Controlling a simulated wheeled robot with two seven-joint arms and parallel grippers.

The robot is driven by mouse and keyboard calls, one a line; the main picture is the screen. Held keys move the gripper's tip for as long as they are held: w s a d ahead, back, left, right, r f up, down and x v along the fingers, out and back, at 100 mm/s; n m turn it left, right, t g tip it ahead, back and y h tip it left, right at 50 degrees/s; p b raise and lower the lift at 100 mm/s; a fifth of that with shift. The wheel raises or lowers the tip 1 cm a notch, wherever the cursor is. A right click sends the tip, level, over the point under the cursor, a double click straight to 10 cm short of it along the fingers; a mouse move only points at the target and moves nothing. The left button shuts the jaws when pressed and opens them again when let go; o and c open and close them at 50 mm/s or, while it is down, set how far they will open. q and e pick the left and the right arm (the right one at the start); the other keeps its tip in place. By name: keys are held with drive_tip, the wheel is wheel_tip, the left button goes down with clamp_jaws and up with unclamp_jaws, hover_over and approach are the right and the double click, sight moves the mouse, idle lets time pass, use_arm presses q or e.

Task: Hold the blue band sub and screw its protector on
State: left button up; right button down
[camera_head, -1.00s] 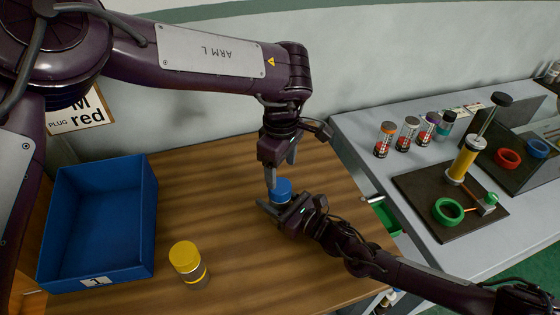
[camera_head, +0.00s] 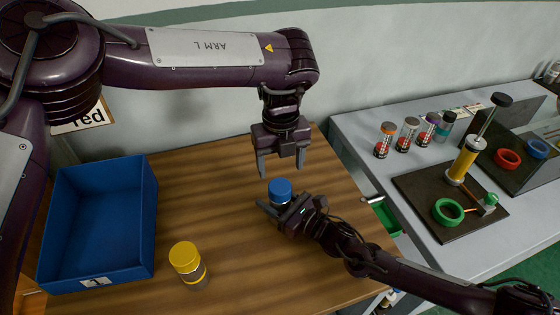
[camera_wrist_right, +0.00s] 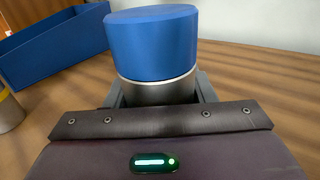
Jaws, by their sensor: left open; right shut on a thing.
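The sub stands upright on the wooden table; in the right wrist view its grey metal body (camera_wrist_right: 157,92) shows below a blue cap-like protector (camera_wrist_right: 152,45). The blue protector also shows in the head view (camera_head: 280,188), sitting on top of the sub. My right gripper (camera_head: 274,211) is shut on the sub's body, below the protector. Any blue band on the body is hidden. My left gripper (camera_head: 281,172) is open and empty, pointing down just above and behind the blue protector, its two fingers spread apart.
A yellow-capped sub (camera_head: 187,263) stands on the table at the front left. A blue bin (camera_head: 146,235) is at the left. A grey bench (camera_head: 365,137) at the right bears several small jars and a dark vise plate (camera_head: 415,197) with a green ring (camera_head: 448,211).

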sight(280, 186)
use_arm(q)
drive_tip(key=n, duration=0.4)
drive_tip(key=shift+a+r+n, duration=0.1)
drive_tip(key=shift+r+n, duration=0.05)
drive_tip(key=shift+n, duration=0.25)
drive_tip(key=shift+f, duration=4.05)
drive_tip(key=c, duration=1)
drive_tip(key=shift+m, duration=0.9)
drive_tip(key=o, duration=1.2)
drive_tip(key=shift+c, duration=0.2)
drive_tip(key=shift+r, duration=0.1)
